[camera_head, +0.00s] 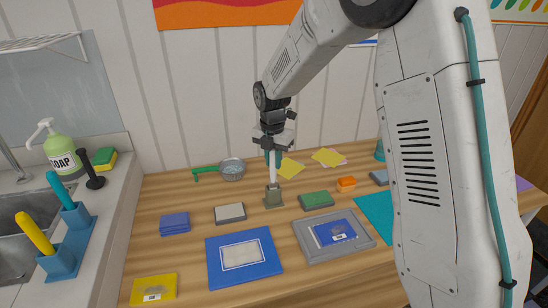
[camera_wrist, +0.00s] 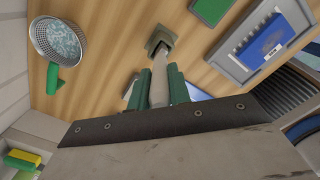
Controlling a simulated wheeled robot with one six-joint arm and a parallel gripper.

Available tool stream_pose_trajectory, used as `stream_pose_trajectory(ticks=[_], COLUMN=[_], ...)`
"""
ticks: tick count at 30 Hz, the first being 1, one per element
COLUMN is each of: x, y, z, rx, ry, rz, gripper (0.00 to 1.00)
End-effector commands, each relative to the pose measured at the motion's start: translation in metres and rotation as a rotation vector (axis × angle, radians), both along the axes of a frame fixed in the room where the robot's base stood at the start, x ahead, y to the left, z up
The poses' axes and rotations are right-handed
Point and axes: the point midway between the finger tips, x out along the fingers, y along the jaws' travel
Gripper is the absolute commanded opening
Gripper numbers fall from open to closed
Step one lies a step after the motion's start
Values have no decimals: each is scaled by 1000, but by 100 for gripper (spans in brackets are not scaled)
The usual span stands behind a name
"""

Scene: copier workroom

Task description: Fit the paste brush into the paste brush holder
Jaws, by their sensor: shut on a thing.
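My gripper (camera_head: 273,157) points down over the wooden table and is shut on the paste brush (camera_head: 273,172), a pale, slim piece held upright. In the wrist view the brush (camera_wrist: 158,82) runs between the two green fingers (camera_wrist: 157,88). The paste brush holder (camera_head: 273,198) is a small olive-grey block with a wider base, standing on the table directly below the brush. The holder (camera_wrist: 165,38) also shows just past the brush's far end in the wrist view. The brush's lower end meets the holder's top in both views; I cannot tell whether it is inside the opening.
A green-handled strainer (camera_head: 232,170) lies behind and left of the holder. A grey block (camera_head: 230,213) and a green block (camera_head: 316,199) flank it. A sink counter (camera_head: 110,210) stands at left.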

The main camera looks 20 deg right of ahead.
Motion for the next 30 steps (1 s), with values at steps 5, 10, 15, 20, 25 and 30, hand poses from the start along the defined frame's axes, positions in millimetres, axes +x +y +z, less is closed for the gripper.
stream_pose_trajectory(ticks=[5, 10, 15, 20, 25, 30], x=[0, 0, 0, 0, 0, 0], y=[0, 0, 0, 0, 0, 0], z=[-5, -9, -13, -17, -21, -26], rx=[0, 0, 0, 0, 0, 1], ry=[0, 0, 0, 0, 0, -1], rz=[0, 0, 0, 0, 0, 0], gripper=[1, 1, 1, 1, 1, 1])
